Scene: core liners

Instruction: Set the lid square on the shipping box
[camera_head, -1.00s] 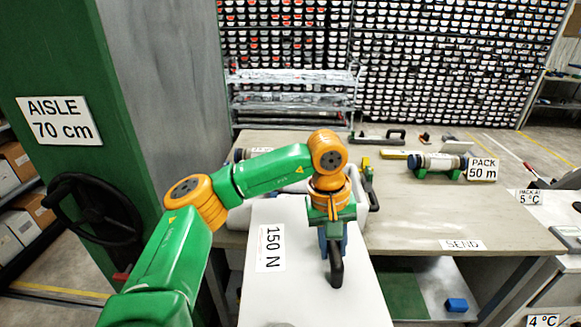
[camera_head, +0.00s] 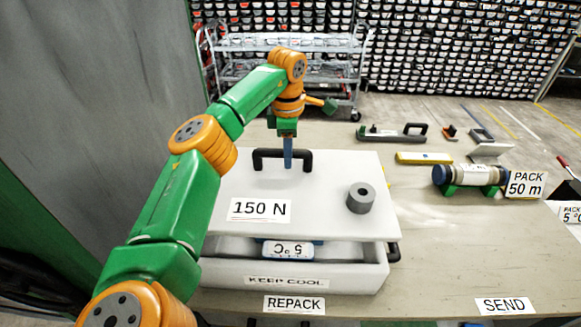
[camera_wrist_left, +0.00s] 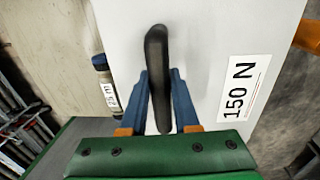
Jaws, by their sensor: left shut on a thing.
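The white lid (camera_head: 310,190), marked "150 N", is over the white shipping box (camera_head: 225,272), which is marked "KEEP COOL". The lid sits toward the back, so a strip of the box's inside shows along the front. I cannot tell whether the lid touches the rim. My left gripper (camera_head: 287,163) is shut on the lid's black handle (camera_head: 265,158); in the left wrist view its blue fingers (camera_wrist_left: 158,100) stand either side of the handle (camera_wrist_left: 156,55). My right gripper is not in view.
A grey ring-shaped weight (camera_head: 361,197) appears on the lid's right part. A "5 °C" pack (camera_head: 288,250) shows inside the box. A capped core tube (camera_head: 470,175) lies on green cradles at right. The table right of the box is mostly clear.

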